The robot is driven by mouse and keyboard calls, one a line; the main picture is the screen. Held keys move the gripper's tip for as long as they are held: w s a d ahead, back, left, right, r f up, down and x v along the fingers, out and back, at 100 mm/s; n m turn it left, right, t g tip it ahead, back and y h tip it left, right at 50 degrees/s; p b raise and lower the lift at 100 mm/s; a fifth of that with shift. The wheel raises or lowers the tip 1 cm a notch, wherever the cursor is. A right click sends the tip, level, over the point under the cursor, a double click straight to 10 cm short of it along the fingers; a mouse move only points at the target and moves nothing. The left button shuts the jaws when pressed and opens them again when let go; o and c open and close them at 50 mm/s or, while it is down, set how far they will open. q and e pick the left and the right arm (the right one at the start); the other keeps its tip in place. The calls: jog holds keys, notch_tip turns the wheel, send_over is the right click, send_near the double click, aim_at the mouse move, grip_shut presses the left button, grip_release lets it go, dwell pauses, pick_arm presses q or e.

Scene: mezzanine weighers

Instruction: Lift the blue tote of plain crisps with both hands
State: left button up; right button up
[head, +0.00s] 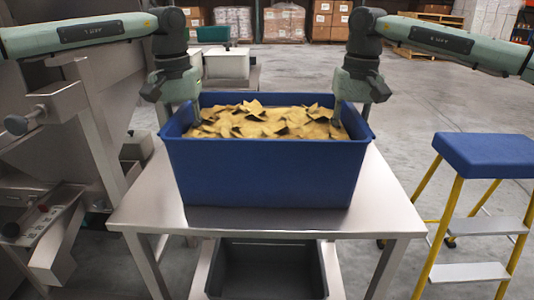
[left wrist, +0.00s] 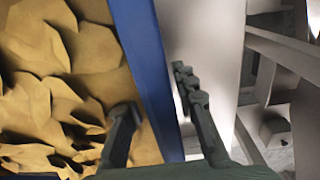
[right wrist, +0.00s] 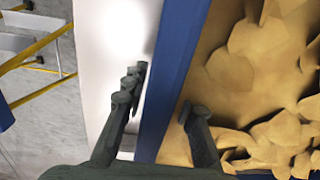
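The blue tote (head: 265,175) stands level on a steel table and is filled with plain golden crisps (head: 265,122). My left gripper (head: 172,112) is at the tote's left side wall. In the left wrist view its fingers (left wrist: 155,100) straddle the blue wall (left wrist: 150,65), one inside over the crisps and one outside, with small gaps. My right gripper (head: 352,108) is at the right side wall. In the right wrist view its fingers (right wrist: 158,105) straddle that wall (right wrist: 175,65) the same way, apart from it. Both look open.
The steel table (head: 385,205) has bare margins around the tote. A dark bin (head: 266,268) sits beneath it. A blue-topped yellow step stool (head: 485,155) stands at right. Steel machinery (head: 85,110) stands close at left. Boxes on pallets (head: 330,20) line the back.

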pick_arm(q)
grip_shut()
pick_arm(e)
grip_shut()
dwell(0.4)
